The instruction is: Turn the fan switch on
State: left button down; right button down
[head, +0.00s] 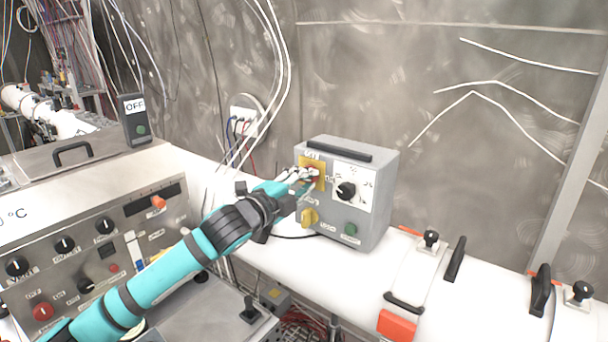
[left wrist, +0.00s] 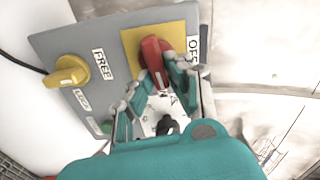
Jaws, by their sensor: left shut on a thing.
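A grey control box (head: 374,205) stands on the white surface near the wall. A red rotary switch (left wrist: 152,54) sits on its yellow plate (head: 308,164), beside a label reading OFF in the left wrist view. My left gripper (head: 308,180) is at this switch; in the left wrist view its fingers (left wrist: 157,76) are on either side of the red handle and shut on it. The fingers hide much of the switch in the head view. No label that I can read marks a fan. My right gripper is not in view.
The box also carries a black knob (head: 346,190), a yellow knob (head: 309,217) and a green button (head: 351,230). A grey panel with several knobs (head: 105,226) stands at the left. Cables hang behind the box. Black handles (head: 455,259) stand on the white surface at right.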

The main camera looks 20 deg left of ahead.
pick_arm(q)
jog(key=shift+f+m+p, duration=0.2)
jog(key=shift+m+p, duration=0.15)
jog(key=shift+m, duration=0.45)
jog(key=c, duration=1.3)
grip_release()
jog(key=v, duration=1.2)
jog(key=shift+d, duration=0.1)
